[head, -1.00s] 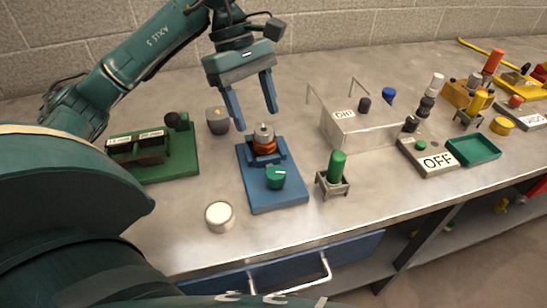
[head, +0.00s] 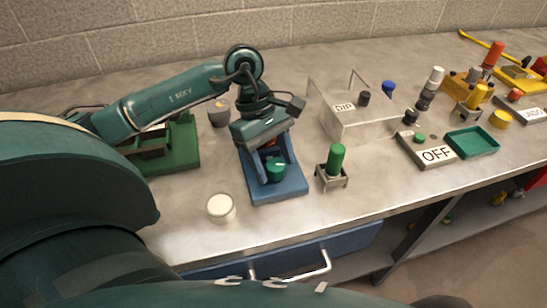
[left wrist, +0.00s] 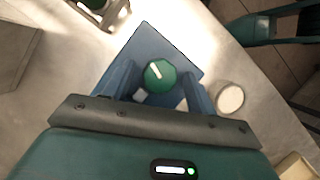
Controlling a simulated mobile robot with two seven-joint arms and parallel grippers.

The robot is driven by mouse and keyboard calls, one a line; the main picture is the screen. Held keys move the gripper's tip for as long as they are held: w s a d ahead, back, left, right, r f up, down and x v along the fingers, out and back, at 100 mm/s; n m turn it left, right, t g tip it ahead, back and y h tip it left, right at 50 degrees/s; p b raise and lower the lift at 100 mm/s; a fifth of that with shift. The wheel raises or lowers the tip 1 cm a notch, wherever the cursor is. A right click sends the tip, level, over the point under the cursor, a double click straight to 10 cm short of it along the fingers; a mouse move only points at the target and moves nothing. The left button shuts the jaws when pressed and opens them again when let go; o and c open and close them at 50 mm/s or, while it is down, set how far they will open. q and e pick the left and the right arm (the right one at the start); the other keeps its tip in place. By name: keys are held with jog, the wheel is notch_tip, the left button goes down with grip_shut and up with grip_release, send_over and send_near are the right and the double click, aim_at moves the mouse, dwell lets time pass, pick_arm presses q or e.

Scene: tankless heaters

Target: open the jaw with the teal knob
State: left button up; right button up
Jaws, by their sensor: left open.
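The blue clamp fixture (head: 282,192) stands on the bench, with the round teal knob (head: 276,171) on its near part. The knob also shows in the left wrist view (left wrist: 160,76), with a pale mark on its top. My left gripper (head: 273,160) is open above the fixture, pointing down. In the left wrist view its two blue fingers (left wrist: 158,82) lie to either side of the knob, apart from it in the picture. The gripper covers the rear of the fixture, so the jaw and the grey-and-copper part there are mostly hidden. My right gripper is not in view.
A white round jar (head: 221,208) stands left of the fixture and a green-capped part in a metal stand (head: 335,168) stands to the right. A clear box (head: 352,122), an OFF block (head: 426,151) and a teal tray (head: 472,143) are farther right. A green tray holder (head: 180,150) is at left.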

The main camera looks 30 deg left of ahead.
pick_arm(q)
jog(key=c, duration=1)
